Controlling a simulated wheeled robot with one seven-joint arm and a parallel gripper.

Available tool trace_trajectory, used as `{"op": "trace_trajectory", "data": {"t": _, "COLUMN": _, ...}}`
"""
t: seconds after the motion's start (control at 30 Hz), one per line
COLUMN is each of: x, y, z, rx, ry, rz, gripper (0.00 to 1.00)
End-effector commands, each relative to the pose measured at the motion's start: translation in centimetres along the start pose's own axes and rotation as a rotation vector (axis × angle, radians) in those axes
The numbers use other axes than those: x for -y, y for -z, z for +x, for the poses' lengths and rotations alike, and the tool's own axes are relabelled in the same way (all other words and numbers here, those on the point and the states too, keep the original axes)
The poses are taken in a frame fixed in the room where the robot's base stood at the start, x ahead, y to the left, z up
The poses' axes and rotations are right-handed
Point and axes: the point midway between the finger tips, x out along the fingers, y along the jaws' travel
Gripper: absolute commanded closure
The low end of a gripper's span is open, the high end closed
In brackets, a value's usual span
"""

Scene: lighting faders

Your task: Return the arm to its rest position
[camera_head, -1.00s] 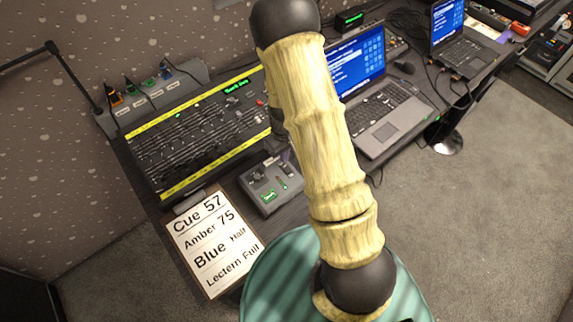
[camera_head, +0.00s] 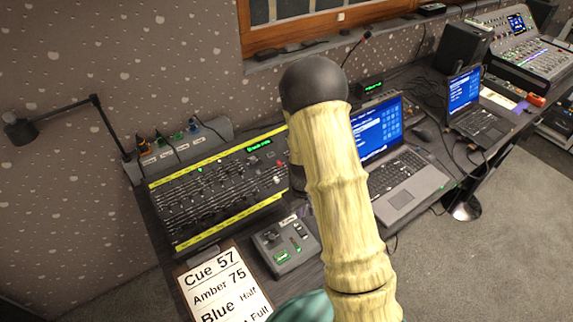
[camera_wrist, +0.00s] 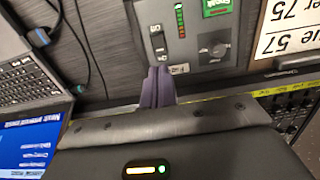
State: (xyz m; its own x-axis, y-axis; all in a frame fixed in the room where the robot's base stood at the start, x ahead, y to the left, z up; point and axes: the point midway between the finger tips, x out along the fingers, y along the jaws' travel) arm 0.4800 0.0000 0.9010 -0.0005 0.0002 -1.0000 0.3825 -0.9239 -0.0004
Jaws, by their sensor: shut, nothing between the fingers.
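My arm (camera_head: 343,190) rises across the middle of the head view, with a dark joint at its top, in front of the desk. My gripper is hidden behind the arm in that view. In the wrist view my gripper (camera_wrist: 158,76) shows as two purple-grey fingers pressed together, with nothing between them. The fingertips overlap the near edge of a small grey control box (camera_wrist: 188,62) in the picture. I cannot tell whether they touch it. The same box (camera_head: 268,254) stands on the desk left of the arm in the head view.
A lighting fader desk (camera_head: 205,236) with yellow strips stands at left. A cue clipboard (camera_head: 186,277) lies in front of it. A laptop (camera_head: 405,198) is right of the arm, and a second laptop (camera_head: 487,133) stands beyond. Cables lie between them. Open carpet (camera_head: 500,260) is at right.

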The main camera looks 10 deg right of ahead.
Motion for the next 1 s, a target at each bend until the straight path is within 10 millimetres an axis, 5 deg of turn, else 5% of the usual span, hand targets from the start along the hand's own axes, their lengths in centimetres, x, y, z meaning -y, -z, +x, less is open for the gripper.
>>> {"op": "trace_trajectory", "data": {"t": 0.27, "x": 0.1, "y": -0.2, "z": -1.2, "rx": -0.012, "ry": 0.000, "rz": 0.016, "gripper": 1.00}}
{"op": "trace_trajectory", "data": {"t": 0.57, "x": 1.5, "y": -2.7, "z": -8.9, "rx": -0.086, "ry": -0.001, "rz": 0.141, "gripper": 1.00}}
{"op": "trace_trajectory", "data": {"t": 1.0, "x": 4.3, "y": -9.9, "z": -18.2, "rx": -0.201, "ry": -0.031, "rz": 0.337, "gripper": 1.00}}
